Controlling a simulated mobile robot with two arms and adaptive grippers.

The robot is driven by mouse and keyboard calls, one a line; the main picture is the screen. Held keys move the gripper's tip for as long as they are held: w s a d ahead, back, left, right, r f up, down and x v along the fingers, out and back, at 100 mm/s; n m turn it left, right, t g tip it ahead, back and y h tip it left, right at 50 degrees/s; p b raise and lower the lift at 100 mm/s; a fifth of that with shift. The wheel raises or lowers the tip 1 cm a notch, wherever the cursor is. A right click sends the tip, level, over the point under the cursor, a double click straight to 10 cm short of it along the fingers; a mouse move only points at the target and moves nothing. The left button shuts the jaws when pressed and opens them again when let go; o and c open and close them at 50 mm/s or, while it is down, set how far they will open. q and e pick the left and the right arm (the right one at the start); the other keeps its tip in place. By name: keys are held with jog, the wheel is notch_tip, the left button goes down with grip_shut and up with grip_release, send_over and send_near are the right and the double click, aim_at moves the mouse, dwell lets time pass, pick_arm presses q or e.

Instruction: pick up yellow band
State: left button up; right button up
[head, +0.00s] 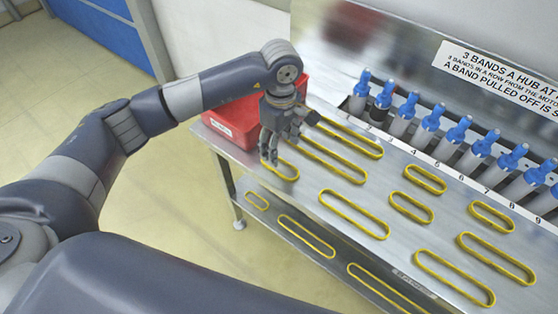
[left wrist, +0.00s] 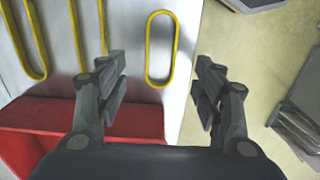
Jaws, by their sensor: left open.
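Several yellow bands lie flat on a metal table. A short yellow band (head: 283,177) lies at the table's left edge, beneath my left gripper (head: 288,140). In the left wrist view, my left gripper (left wrist: 160,78) is open, with one finger on each side of this short band (left wrist: 148,50), and nothing is held. I cannot tell exactly how high the fingers are above the table. Longer yellow bands (head: 334,162) lie beside it to the right. My right gripper is not in view.
A red bin (head: 232,122) stands at the table's back left corner, close to the gripper. A row of blue-topped grey hubs (head: 429,126) stands along the back, below a printed sign (head: 500,75). More bands show on a lower shelf (head: 285,207).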

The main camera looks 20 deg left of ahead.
aim_at(290, 180)
pick_arm(q)
jog(key=shift+f, duration=0.95)
jog(key=f, duration=0.1)
jog(key=f+p, duration=0.1)
jog(key=f, duration=0.1)
jog(key=f+p, duration=0.1)
jog(key=shift+a+f, duration=0.4)
jog(key=shift+f, duration=0.3)
jog(key=c, duration=0.9)
